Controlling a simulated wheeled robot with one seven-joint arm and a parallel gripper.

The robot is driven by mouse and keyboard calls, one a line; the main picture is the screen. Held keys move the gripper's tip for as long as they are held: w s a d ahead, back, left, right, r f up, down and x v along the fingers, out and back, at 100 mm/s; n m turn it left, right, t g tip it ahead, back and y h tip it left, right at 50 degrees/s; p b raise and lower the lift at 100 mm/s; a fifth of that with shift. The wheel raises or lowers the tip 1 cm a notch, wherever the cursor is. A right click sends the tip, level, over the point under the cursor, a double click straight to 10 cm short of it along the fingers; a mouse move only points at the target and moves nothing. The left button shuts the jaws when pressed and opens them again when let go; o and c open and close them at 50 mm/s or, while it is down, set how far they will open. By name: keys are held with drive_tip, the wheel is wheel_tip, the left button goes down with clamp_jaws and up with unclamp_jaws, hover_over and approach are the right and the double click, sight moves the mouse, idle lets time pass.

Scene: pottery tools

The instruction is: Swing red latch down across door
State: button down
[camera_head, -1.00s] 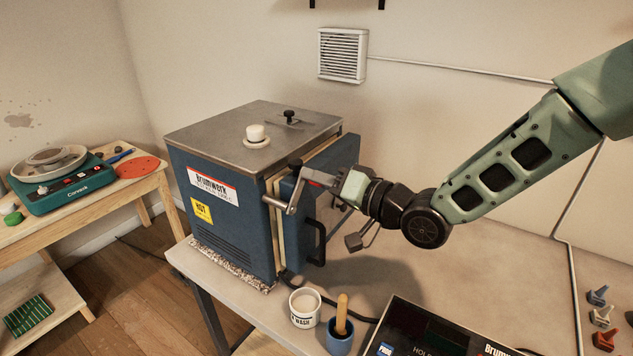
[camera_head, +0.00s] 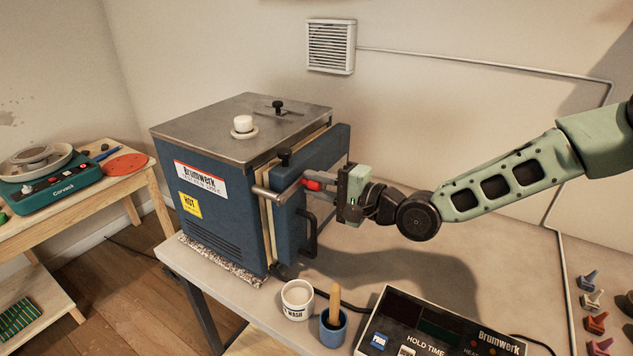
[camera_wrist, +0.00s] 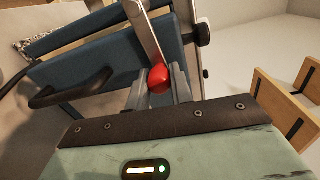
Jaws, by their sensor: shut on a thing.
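The red-tipped latch (camera_head: 312,184) is at the front of the blue kiln (camera_head: 226,215), with its red grip against the door (camera_head: 325,158) side. Its metal pivot end is at the left edge of the door. My gripper (camera_head: 318,183) is shut on the red grip. In the wrist view, the red grip (camera_wrist: 158,78) sits between my two fingers (camera_wrist: 158,88), and a flat metal arm runs up from it across the blue door. Part of the latch is hidden by my fingers.
A black door handle (camera_head: 308,234) sticks out below the latch. A white cup (camera_head: 297,300), a blue pot with a wooden handle (camera_head: 333,328) and a control box (camera_head: 440,330) stand in front. Bench space right of the kiln is clear.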

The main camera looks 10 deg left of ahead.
drive_tip(key=shift+f+m, duration=0.35)
drive_tip(key=shift+m, duration=0.15)
drive_tip(key=shift+f, duration=0.1)
drive_tip(key=c, duration=1.2)
unclamp_jaws()
drive_tip(key=shift+c, duration=0.2)
drive_tip(key=f+b+v, duration=0.1)
drive_tip(key=b+v, duration=0.3)
drive_tip(key=v, duration=1.3)
drive_tip(key=shift+d+r+b, duration=0.2)
drive_tip(key=shift+r+b, duration=0.1)
drive_tip(key=shift+r, duration=0.15)
drive_tip(key=shift+s, duration=0.1)
